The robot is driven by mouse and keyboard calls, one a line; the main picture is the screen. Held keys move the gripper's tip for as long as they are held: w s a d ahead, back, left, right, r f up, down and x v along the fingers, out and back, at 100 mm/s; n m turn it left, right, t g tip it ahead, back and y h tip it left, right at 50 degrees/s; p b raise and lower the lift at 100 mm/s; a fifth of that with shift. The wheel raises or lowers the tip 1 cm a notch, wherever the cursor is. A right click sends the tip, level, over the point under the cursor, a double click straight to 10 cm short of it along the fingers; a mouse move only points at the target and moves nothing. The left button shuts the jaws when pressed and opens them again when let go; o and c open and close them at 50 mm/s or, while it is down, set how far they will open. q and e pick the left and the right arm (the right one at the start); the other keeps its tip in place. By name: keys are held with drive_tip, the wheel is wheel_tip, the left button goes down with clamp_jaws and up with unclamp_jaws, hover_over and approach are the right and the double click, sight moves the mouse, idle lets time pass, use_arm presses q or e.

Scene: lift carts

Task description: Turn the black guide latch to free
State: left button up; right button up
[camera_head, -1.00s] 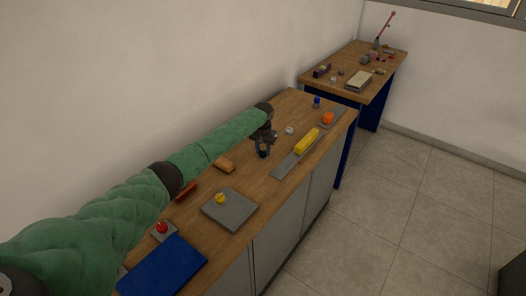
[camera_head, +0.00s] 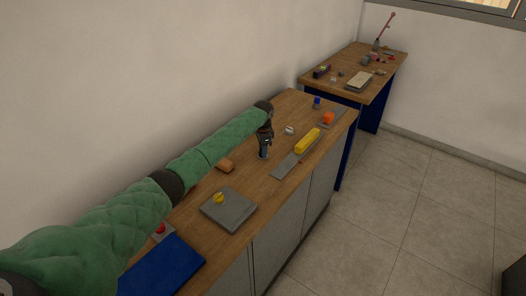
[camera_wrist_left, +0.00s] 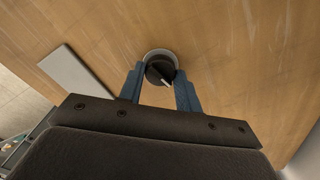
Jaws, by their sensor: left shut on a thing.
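The black guide latch (camera_wrist_left: 160,70) shows in the left wrist view as a round black knob in a pale ring, with a white pointer line towards the lower right. My left gripper (camera_wrist_left: 160,82) has its two blue-grey fingers on either side of the knob and is shut on it. In the head view my left gripper (camera_head: 263,154) points down at the wooden bench top and hides the latch. My right gripper is in neither view.
A grey plate (camera_head: 229,211) with a yellow knob, a blue mat (camera_head: 165,268) and a red button (camera_head: 160,230) lie nearer. A second table (camera_head: 345,72) stands behind.

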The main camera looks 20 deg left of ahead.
use_arm(q)
drive_tip(key=shift+a+m, duration=0.1)
drive_tip(key=shift+m, duration=0.6)
drive_tip(key=shift+r+m+b, duration=0.1)
drive_tip(key=shift+m+b, duration=0.2)
drive_tip(key=shift+m, duration=0.8)
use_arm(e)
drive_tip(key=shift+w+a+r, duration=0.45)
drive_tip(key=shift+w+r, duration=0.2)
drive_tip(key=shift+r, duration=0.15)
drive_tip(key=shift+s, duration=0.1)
use_arm(q)
drive_tip(key=o, duration=1)
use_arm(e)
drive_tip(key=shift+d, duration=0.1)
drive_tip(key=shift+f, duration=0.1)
